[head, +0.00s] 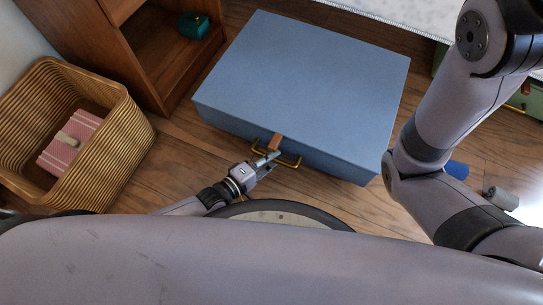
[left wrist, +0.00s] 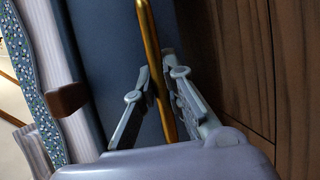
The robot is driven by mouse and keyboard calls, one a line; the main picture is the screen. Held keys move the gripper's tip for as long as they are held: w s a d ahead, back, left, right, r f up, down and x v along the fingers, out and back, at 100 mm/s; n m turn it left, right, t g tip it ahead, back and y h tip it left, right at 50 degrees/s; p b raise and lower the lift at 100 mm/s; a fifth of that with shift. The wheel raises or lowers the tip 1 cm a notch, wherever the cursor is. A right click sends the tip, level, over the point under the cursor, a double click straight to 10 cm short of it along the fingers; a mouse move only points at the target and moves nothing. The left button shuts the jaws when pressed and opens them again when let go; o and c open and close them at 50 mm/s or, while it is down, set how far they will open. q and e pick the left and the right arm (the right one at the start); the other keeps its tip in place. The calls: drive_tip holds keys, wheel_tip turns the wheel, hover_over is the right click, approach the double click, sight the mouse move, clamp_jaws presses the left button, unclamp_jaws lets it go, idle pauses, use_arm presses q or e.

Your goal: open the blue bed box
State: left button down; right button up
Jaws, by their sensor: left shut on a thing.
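The blue bed box (head: 305,80) lies on the wooden floor in the middle of the head view. Its flat blue top looks closed over it. A brown tab (head: 274,143) and a brass handle (head: 291,162) are on its front side. My left gripper (head: 268,160) is at the handle, below the tab. In the left wrist view, my left gripper (left wrist: 160,88) has its fingers on either side of the brass handle (left wrist: 153,50) and is shut on it. The brown tab also shows there (left wrist: 67,101), left of the fingers. My right gripper is not in view.
A wicker basket (head: 125,125) with a pink striped thing (head: 72,143) stands at left. A wooden cabinet (head: 150,70) holding a small teal object (head: 193,24) is behind it. My right arm reaches in at right. A white patterned bed cover (head: 400,12) is at the back.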

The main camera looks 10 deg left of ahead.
use_arm(q)
drive_tip(key=shift+s, duration=0.25)
drive_tip(key=c, duration=1.7)
unclamp_jaws()
drive_tip(key=shift+o, duration=0.2)
